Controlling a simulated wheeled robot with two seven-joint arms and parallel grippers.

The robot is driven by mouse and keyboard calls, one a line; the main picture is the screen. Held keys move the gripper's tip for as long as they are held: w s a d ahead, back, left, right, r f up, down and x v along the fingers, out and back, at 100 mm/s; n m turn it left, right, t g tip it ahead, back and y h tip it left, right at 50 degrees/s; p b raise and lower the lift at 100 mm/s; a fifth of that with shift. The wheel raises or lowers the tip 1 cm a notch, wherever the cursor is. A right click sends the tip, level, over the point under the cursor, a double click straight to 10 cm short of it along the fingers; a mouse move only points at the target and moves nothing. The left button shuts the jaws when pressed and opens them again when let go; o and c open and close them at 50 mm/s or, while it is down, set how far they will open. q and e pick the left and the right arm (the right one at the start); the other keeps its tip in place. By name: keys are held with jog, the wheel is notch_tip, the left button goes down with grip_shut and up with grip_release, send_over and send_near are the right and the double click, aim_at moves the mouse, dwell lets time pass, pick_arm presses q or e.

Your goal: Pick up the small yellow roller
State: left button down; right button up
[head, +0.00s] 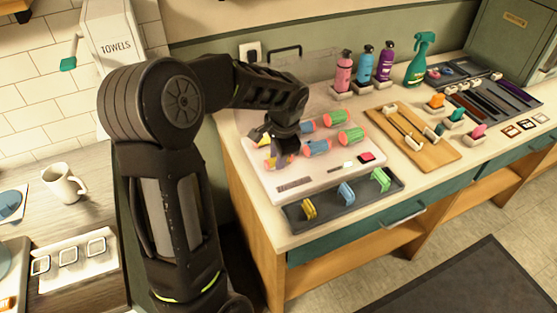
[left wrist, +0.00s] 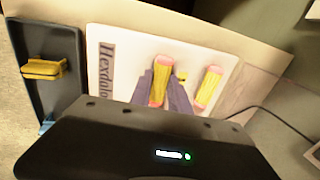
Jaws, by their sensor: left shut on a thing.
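A yellow roller with pink ends (left wrist: 160,82) lies between the two grey fingers of my left gripper (left wrist: 168,92) in the left wrist view. The gripper is shut on it, at the white board (left wrist: 106,40). A second yellow roller (left wrist: 209,88) lies beside it on the board, apart from the fingers. The two look close in size, so I cannot be sure which is the small one. In the head view my left gripper (head: 283,155) reaches down over the board's left part (head: 262,178) and partly hides the yellow rollers. My right gripper is not in view.
Blue rollers (head: 316,147) and green rollers (head: 351,136) lie on the board, right of the gripper. A dark tray with coloured clips (head: 330,211) stands along its front. Bottles (head: 344,72) stand behind. A wooden board (head: 440,152) lies to the right.

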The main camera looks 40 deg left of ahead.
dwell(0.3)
pick_arm(q)
jog(key=w+a+b+v, duration=0.1)
jog(key=a+v, duration=0.1)
jog(key=v, duration=0.7)
jog(key=shift+r, duration=0.65)
